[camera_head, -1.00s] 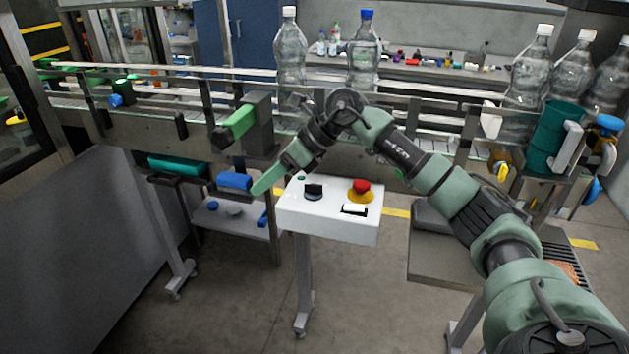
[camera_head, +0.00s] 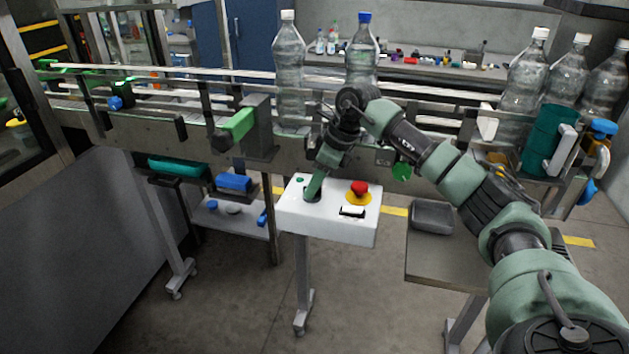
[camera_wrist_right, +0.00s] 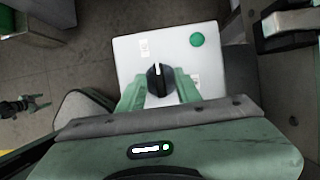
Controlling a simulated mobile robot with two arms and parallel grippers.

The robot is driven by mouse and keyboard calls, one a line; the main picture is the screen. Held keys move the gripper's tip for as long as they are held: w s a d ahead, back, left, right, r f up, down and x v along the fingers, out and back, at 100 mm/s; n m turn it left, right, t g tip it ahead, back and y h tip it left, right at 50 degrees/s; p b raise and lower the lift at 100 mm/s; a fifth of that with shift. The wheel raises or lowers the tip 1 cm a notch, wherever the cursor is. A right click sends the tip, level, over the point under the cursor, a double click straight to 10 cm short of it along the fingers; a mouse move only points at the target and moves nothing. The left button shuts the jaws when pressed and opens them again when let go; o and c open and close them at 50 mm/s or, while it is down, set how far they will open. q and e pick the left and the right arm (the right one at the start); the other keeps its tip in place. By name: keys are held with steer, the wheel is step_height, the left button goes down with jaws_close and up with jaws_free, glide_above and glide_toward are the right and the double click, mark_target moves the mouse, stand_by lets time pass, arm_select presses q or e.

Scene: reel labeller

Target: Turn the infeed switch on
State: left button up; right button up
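The infeed switch is a black rotary knob (camera_wrist_right: 160,79) with a white pointer line, on top of a white control box (camera_head: 328,226). The box also shows in the wrist view (camera_wrist_right: 205,68). My right gripper (camera_head: 314,188) points down at the knob and largely hides it in the head view. In the right wrist view the two green fingers (camera_wrist_right: 159,88) stand on either side of the knob. They are open, and a gap seems to show beside the knob. The pointer line runs roughly up and down in that view. My left gripper is not in view.
On the box are a green round indicator (camera_wrist_right: 197,39), a red mushroom button (camera_head: 359,188) on yellow, and a black-and-white part (camera_head: 352,211). The conveyor (camera_head: 200,137) with bottles runs behind. A grey tray (camera_head: 432,217) stands on a side table at right.

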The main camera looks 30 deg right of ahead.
jaws_close()
